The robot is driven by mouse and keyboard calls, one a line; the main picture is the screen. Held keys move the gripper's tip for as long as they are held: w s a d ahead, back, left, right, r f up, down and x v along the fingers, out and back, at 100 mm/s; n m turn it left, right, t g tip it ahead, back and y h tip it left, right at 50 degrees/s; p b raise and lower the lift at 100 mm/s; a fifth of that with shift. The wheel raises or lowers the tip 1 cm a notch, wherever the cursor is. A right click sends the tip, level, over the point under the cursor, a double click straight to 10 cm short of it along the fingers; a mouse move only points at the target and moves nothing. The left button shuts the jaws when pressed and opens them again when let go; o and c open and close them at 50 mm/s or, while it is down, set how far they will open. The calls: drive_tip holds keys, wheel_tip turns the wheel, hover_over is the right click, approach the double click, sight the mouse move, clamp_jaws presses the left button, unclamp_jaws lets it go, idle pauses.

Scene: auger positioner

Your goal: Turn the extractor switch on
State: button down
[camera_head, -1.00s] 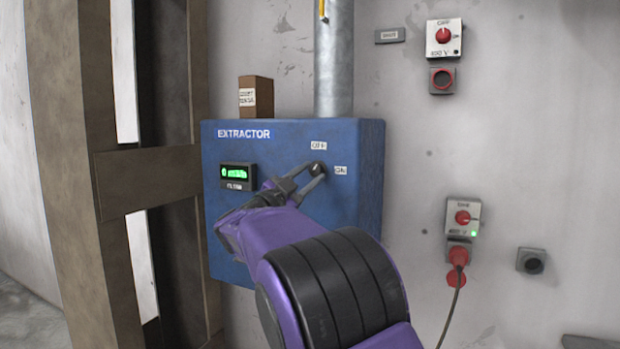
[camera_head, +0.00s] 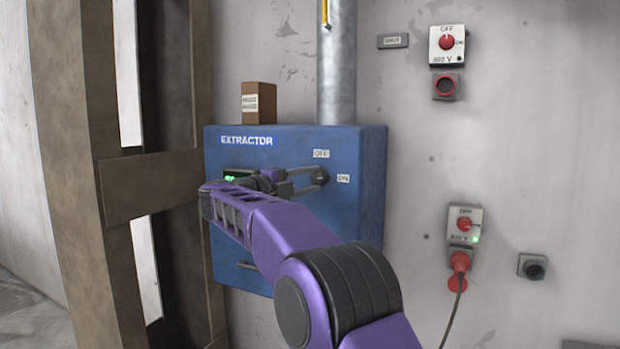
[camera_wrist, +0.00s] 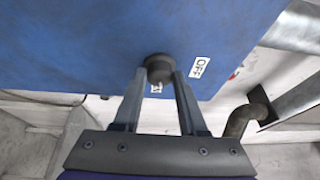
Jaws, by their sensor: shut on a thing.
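The blue extractor box (camera_head: 295,137) hangs on the wall in the head view, with an OFF label (camera_head: 321,154) above its dark knob and an ON label (camera_head: 343,178) to the right. The round dark switch knob (camera_head: 320,177) is partly covered by my gripper (camera_head: 314,181), whose fingers reach it from the left. In the wrist view the knob (camera_wrist: 158,66) sits between the fingertips of my gripper (camera_wrist: 159,76), which is shut on it. The OFF label (camera_wrist: 199,67) is right of the knob there. The knob's pointer direction is hard to make out.
A small green-lit display (camera_head: 231,177) on the box is partly hidden by my arm. A brown block (camera_head: 259,103) stands on top beside a metal pipe (camera_head: 337,65). Red-knobbed switch boxes (camera_head: 446,44) are on the wall at right. A wooden frame (camera_head: 150,184) stands close at left.

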drive_tip(key=shift+r+m+g+y, duration=0.1)
drive_tip(key=shift+m+g+y, duration=0.2)
drive_tip(key=shift+m, duration=0.6)
drive_tip(key=shift+c, duration=2.3)
unclamp_jaws()
drive_tip(key=v, duration=1.7)
drive_tip(key=shift+s, duration=0.15)
drive_tip(key=shift+a, duration=0.15)
